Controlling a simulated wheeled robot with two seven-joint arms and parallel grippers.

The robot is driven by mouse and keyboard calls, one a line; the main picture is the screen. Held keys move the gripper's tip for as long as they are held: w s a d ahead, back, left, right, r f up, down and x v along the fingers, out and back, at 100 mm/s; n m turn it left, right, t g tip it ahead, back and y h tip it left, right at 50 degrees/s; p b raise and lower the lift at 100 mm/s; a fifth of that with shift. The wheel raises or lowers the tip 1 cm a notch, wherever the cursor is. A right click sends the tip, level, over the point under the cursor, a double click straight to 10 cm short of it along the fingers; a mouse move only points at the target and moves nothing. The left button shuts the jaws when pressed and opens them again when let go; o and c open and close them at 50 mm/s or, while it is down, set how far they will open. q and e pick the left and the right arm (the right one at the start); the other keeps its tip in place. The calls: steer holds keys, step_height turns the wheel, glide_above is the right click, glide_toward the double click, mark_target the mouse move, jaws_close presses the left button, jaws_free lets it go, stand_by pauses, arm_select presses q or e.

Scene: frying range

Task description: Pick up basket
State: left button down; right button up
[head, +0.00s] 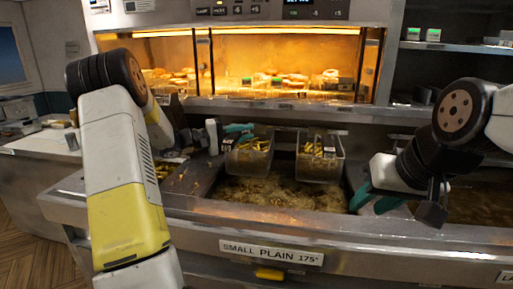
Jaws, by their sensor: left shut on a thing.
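Two wire baskets with yellow chips hang side by side over the dark frying oil (270,195): a left basket (250,160) and a right basket (320,167). My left gripper (238,131), with teal fingers, is at the top rear of the left basket and shut on it; the exact grip is small and partly hidden. My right gripper (372,200) is low at the right edge of the fryer, its teal fingers apart, with no basket between them. It is to the right of and below the right basket.
A lit warming cabinet (270,75) with food stands behind the fryer. The fryer's front ledge (350,238) bears a "SMALL PLAIN 175°" label (271,253). A dark block (431,213) shows by my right arm. Shelves (450,47) stand at the back right.

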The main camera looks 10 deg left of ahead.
arm_select(q)
steer(key=shift+r, duration=0.15)
steer(key=s+d+r, duration=0.1)
steer(key=s+r, duration=0.1)
steer(key=s, duration=0.6)
steer(key=s+d+r, duration=0.1)
steer(key=s+r, duration=0.1)
steer(key=s, duration=0.6)
steer(key=shift+r, duration=0.35)
